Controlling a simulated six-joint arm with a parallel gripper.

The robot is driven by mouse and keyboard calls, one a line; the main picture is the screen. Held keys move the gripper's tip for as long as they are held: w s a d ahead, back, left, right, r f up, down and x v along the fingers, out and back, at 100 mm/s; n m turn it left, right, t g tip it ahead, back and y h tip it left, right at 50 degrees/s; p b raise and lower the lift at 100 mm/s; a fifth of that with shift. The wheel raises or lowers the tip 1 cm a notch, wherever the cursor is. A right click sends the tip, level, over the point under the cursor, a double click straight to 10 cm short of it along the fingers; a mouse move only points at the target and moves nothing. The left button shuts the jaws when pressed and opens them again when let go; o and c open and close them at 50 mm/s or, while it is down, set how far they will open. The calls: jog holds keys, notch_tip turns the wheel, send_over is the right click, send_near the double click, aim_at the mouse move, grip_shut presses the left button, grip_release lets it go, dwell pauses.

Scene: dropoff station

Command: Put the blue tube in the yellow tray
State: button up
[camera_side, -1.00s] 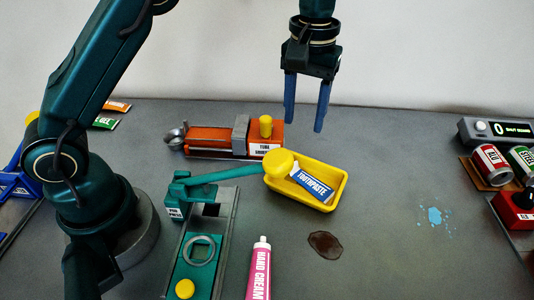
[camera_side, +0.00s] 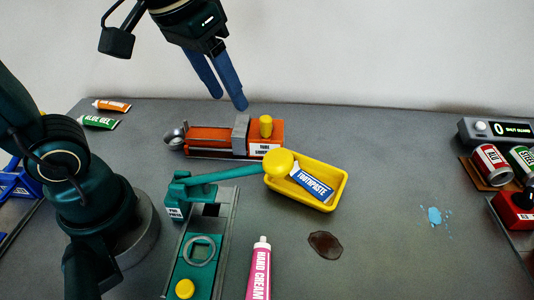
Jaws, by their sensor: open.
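The blue tube (camera_side: 311,184), labelled TOOTHPASTE, lies tilted inside the yellow tray (camera_side: 325,207). Its upper left end is close to the round yellow knob of the green press lever. My gripper (camera_side: 231,104) is open and empty. It is up and to the left of the tray, in front of the back wall and above the orange tube squeezer.
The orange tube squeezer (camera_side: 210,143) stands behind the tray. The green press (camera_side: 205,230) has its lever reaching to the tray's left edge. A pink hand cream tube (camera_side: 259,270), a brown puddle (camera_side: 325,245) and a blue splatter (camera_side: 435,216) lie nearby.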

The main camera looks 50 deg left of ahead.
jog(key=s+a+f+m+t, duration=0.1)
jog(key=s+f, duration=0.2)
jog(key=s, duration=0.3)
jog(key=shift+f+t, duration=0.4)
jog(key=shift+a, duration=0.1)
dwell(0.6)
